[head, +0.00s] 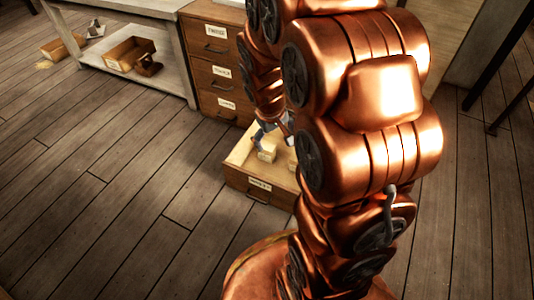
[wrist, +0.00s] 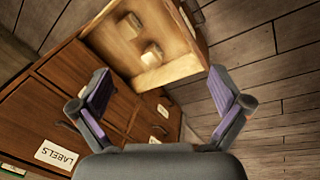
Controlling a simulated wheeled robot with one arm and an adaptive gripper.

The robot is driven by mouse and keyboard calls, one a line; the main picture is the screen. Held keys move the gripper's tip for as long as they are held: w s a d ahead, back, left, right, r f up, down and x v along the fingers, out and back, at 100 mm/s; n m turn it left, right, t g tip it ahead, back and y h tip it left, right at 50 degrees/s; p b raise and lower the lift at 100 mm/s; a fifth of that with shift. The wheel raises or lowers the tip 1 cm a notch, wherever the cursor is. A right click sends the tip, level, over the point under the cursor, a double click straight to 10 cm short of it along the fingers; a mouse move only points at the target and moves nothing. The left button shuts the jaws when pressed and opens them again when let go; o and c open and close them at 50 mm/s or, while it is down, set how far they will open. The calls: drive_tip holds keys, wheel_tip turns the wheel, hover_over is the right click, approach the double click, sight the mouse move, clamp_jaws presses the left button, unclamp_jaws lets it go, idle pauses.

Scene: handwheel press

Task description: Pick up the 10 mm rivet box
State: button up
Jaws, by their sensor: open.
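The open bottom drawer (head: 235,168) of a wooden cabinet holds two small pale boxes; one box (head: 267,153) shows clearly and the other box (head: 292,160) is partly behind my arm. I cannot read any size on either, so I cannot tell which is the 10 mm rivet box. My gripper (wrist: 160,76) is open and empty, its purple pads wide apart. In the head view my gripper (head: 273,130) hangs over the drawer, mostly hidden.
The cabinet (head: 213,70) has closed, labelled drawers above the open one. A low shelf unit (head: 160,80) to its left holds a wooden tray (head: 128,52). Another tray (head: 62,46) lies farther left. The plank floor (head: 120,200) in front is clear.

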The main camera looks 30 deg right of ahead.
sight(267, 147)
drive_tip(key=w+d+f+n+t+b, duration=0.15)
drive_tip(key=w+d+f+t, duration=0.35)
drive_tip(key=w+d+f, duration=0.95)
drive_tip(key=w+f+t+y+b, duration=0.1)
drive_tip(key=f+t, duration=0.1)
drive_tip(key=f, duration=0.5)
drive_tip(key=w+f+t+y, duration=0.1)
drive_tip(key=w+f+t, duration=0.1)
drive_tip(key=f, duration=0.5)
drive_tip(key=w+f+t+y+b, duration=0.1)
drive_tip(key=w+f+t+y, duration=0.1)
drive_tip(key=f, duration=0.5)
drive_tip(key=shift+w+f+n+t+b, duration=0.15)
drive_tip(key=shift+n+t+b, duration=0.2)
drive_tip(key=shift+t, duration=0.05)
drive_tip(key=shift+a+b+x, duration=0.15)
drive_tip(key=shift+b+x, duration=0.85)
drive_tip(key=shift+x, duration=0.7)
drive_tip(key=shift+a+b+x, duration=0.1)
drive_tip(key=shift+b+x, duration=0.85)
drive_tip(key=shift+x, duration=0.7)
drive_tip(key=c, duration=1.9)
drive_tip(key=shift+o, duration=0.2)
